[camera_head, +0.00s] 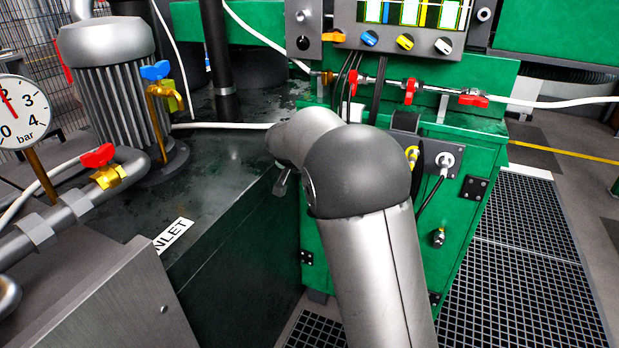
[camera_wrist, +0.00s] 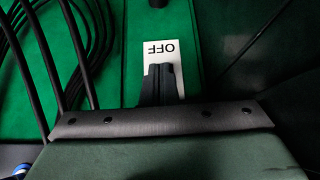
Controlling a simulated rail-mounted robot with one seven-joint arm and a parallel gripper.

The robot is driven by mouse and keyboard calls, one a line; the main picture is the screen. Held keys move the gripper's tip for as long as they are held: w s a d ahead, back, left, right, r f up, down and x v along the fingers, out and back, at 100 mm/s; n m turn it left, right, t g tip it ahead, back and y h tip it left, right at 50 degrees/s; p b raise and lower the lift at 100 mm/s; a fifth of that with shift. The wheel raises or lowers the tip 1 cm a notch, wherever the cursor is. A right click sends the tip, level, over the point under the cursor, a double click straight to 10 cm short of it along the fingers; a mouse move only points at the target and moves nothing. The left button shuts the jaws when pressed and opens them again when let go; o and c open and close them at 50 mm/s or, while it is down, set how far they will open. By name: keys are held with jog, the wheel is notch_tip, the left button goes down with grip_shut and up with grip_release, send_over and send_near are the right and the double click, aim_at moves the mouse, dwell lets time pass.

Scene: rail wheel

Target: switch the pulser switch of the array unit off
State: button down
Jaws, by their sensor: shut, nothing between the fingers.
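In the wrist view, a white label reading OFF (camera_wrist: 163,50) is upside down on a green panel (camera_wrist: 105,80). My gripper (camera_wrist: 163,68) is shut and empty, with its dark fingertips over the lower part of the label. I cannot tell whether they touch the panel. No switch lever shows clearly; a small dark part (camera_wrist: 158,3) is cut off by the top edge above the label. In the head view, a green cabinet (camera_head: 465,215) stands behind my arm, which hides my gripper and that part of the cabinet. I cannot read the pulser switch's position.
Black cables (camera_wrist: 50,50) hang at the left of the wrist view. In the head view, red-handled valves (camera_head: 410,90) and coloured knobs (camera_head: 405,42) sit above the cabinet. A dark tank (camera_head: 225,180), pump motor (camera_head: 110,75) and gauge (camera_head: 20,108) stand left. Grating floor (camera_head: 530,250) lies right.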

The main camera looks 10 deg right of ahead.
jog(key=shift+s+a+f+b, duration=0.2)
jog(key=shift+f+b, duration=0.4)
jog(key=shift+b, duration=0.35)
jog(key=shift+r, duration=0.25)
jog(key=shift+r+p, duration=0.6)
jog(key=shift+r, duration=0.1)
jog(key=s+a+r+b, duration=0.3)
jog(key=s+a+r, duration=0.1)
jog(key=s, duration=0.3)
jog(key=shift+s+a, duration=0.3)
jog(key=shift+a, duration=0.3)
